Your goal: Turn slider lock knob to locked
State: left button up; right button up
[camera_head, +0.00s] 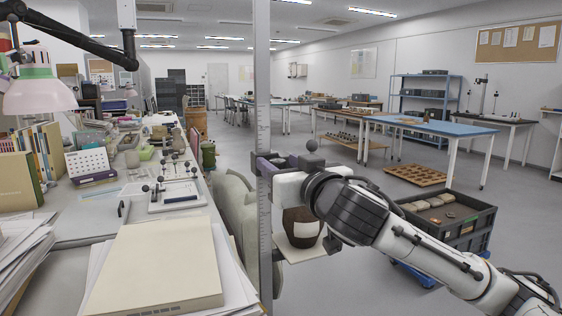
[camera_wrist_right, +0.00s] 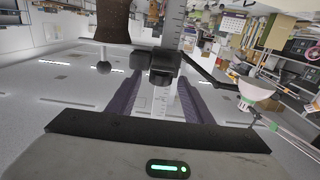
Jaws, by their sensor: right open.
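A grey vertical post (camera_head: 263,90) with a ruler scale stands at the bench edge; its scale also shows in the wrist view (camera_wrist_right: 176,22). A dark slider carriage (camera_wrist_right: 165,60) sits on it, with a blocky black piece facing me. My right gripper (camera_head: 268,163) is at the post by the carriage. Its purple fingers (camera_wrist_right: 163,96) are open, one either side of the post. My left gripper is out of view.
A brown sherd vessel (camera_head: 302,224) with a pale patch sits on a small platform (camera_head: 300,250) below my right gripper. A grey crate (camera_head: 455,220) with sherds is at the right. A cluttered bench (camera_head: 70,227) with a large book (camera_head: 155,265) fills the left.

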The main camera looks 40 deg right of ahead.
jog(key=shift+w, duration=0.1)
jog(key=c, duration=1.1)
jog(key=shift+o, duration=0.2)
